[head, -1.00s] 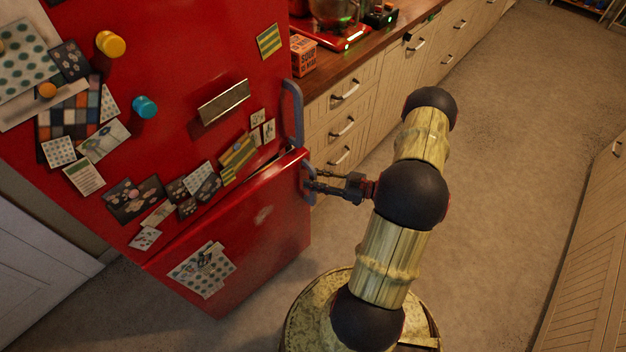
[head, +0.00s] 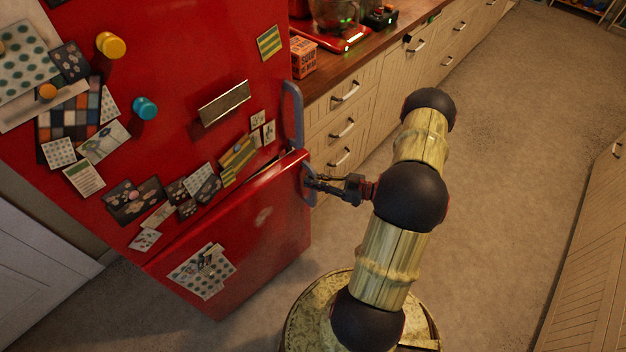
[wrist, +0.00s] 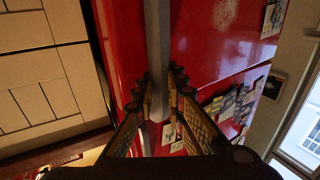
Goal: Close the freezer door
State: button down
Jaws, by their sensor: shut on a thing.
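The freezer door (head: 240,240) is the lower red door of the fridge. It stands slightly ajar, with its top edge out from the upper red fridge door (head: 200,60) and a narrow dark gap between them. The freezer door also shows in the wrist view (wrist: 205,35). My gripper (head: 310,181) is at the freezer door's grey vertical handle (head: 306,195). In the wrist view, my gripper's fingers (wrist: 161,82) are closed around the handle (wrist: 158,40), one on each side. The inside of the freezer is hidden.
The upper door has its own grey handle (head: 292,115), plus several magnets and papers. Wooden drawers (head: 340,120) with a countertop adjoin the fridge on the right. Open floor (head: 500,150) lies right of my arm. Cabinets (head: 590,260) line the far right.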

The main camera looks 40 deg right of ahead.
aim_at(303, 169)
dwell(0.5)
jog(key=w, duration=0.6)
jog(key=shift+d, duration=0.3)
jog(key=c, duration=1.8)
grip_release()
jog(key=shift+c, duration=0.2)
jog(key=shift+s, duration=0.1)
jog(key=v, duration=1.2)
